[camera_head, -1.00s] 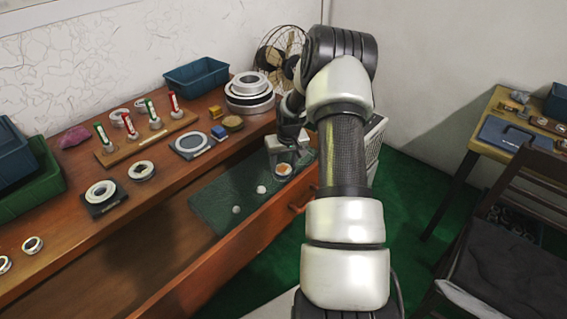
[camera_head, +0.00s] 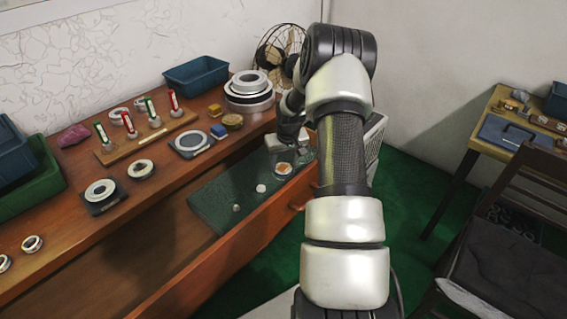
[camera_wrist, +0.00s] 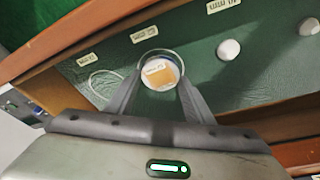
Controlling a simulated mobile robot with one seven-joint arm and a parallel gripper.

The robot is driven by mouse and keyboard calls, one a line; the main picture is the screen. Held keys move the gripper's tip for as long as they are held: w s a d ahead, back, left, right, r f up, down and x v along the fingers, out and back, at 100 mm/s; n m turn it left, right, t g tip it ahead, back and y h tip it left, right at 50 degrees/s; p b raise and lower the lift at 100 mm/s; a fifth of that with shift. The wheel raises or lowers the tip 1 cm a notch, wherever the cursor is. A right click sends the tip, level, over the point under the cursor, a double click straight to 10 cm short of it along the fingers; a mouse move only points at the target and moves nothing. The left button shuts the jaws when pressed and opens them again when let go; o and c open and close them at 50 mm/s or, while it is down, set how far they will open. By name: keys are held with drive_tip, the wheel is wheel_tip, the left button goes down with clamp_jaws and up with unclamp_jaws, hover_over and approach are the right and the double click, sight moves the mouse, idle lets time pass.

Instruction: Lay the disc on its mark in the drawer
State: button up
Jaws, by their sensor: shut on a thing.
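The disc (camera_wrist: 160,73), round with a clear rim and a white and orange face, is between the fingertips of my gripper (camera_wrist: 160,88) in the wrist view. My gripper is shut on it, over the open drawer. In the head view the disc (camera_head: 283,169) shows at the right end of the drawer's green lining (camera_head: 215,200). A pale round outline (camera_wrist: 105,83) lies on the lining left of the disc in the wrist view, beside a small label (camera_wrist: 87,59). I cannot tell whether the disc touches the lining.
The drawer's front wall (camera_head: 230,245) runs close by. Rings, a peg board (camera_head: 150,138) and bins (camera_head: 195,73) stand on the bench.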

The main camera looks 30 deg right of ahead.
drive_tip(key=shift+f, duration=0.15)
drive_tip(key=o, duration=1.3)
drive_tip(key=shift+c, duration=0.2)
drive_tip(key=d+p+v, duration=0.1)
drive_tip(key=p+v, duration=0.2)
drive_tip(key=v, duration=1.4)
drive_tip(key=shift+a+r, duration=0.25)
drive_tip(key=shift+a, duration=0.25)
